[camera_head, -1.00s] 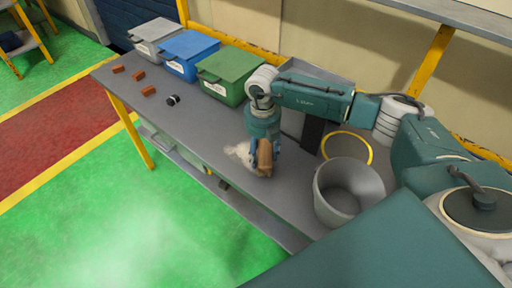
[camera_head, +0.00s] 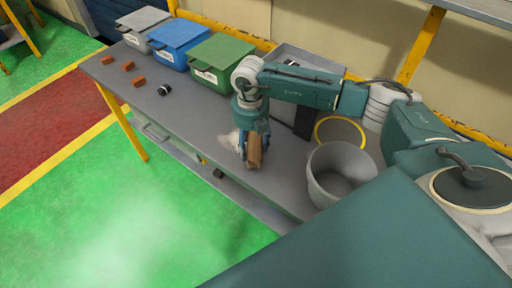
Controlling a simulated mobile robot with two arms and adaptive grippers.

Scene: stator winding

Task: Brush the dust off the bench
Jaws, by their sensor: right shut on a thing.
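The grey bench (camera_head: 190,120) runs from the upper left to the lower right. A pale patch of dust (camera_head: 229,139) lies on it near the front edge. My right gripper (camera_head: 253,150) points down over the bench at the right side of the dust. It is shut on a brown, wooden-looking brush (camera_head: 255,151), whose lower end is at or close to the bench top; whether it touches I cannot tell. The gripper and brush hide part of the dust. My left gripper is not in view.
Grey (camera_head: 143,27), blue (camera_head: 183,43) and green (camera_head: 214,60) lidded bins stand along the back. Several small orange-brown blocks (camera_head: 127,66) and a black cylindrical part (camera_head: 164,89) lie at left. A grey bucket (camera_head: 337,178) and a yellow ring (camera_head: 341,131) are at right.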

